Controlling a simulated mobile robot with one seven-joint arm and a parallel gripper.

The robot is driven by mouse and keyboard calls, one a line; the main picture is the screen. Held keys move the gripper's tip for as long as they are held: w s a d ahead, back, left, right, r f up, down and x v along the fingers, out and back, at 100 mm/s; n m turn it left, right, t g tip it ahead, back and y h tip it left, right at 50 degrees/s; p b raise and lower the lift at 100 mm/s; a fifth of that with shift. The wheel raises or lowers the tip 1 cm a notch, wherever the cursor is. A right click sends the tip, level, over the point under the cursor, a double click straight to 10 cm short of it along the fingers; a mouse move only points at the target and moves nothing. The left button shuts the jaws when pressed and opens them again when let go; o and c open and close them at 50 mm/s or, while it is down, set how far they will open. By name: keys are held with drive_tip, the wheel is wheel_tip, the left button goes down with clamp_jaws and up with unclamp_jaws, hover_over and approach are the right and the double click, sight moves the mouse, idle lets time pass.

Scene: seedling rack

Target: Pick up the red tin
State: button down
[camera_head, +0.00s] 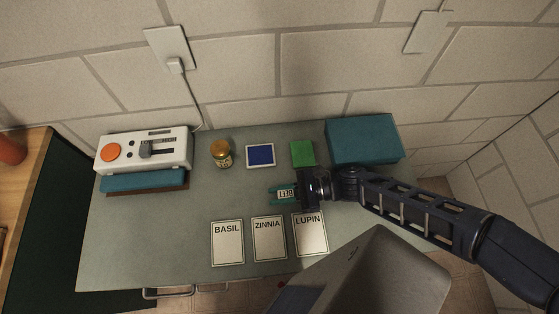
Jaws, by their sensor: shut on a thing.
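A red, round-sided object (12,150), which may be the red tin, stands on the wooden surface at the far left. It is cut off by the picture's edge. My gripper (299,192) is far to its right, over the grey-green table. It is shut on a small teal object (284,194) with a pale, marked face. The gripper hides the right part of this object. I cannot tell whether it is lifted off the table.
Cards marked BASIL (228,250), ZINNIA (269,245) and LUPIN (310,240) lie in front. Behind are a gold-lidded jar (221,153), a blue pad (260,155), a green block (302,153) and a teal box (362,140). A white device (145,150) stands left.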

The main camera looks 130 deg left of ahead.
drive_tip(key=c, duration=1.3)
unclamp_jaws()
drive_tip(key=shift+d+f, duration=0.1)
drive_tip(key=shift+f, duration=0.4)
drive_tip(key=shift+o, duration=0.2)
drive_tip(key=shift+w+f, duration=0.1)
drive_tip(key=shift+r, duration=0.35)
drive_tip(key=v, duration=0.8)
drive_tip(key=r+v, duration=0.1)
drive_tip(key=v, duration=0.3)
drive_tip(key=shift+r, duration=0.1)
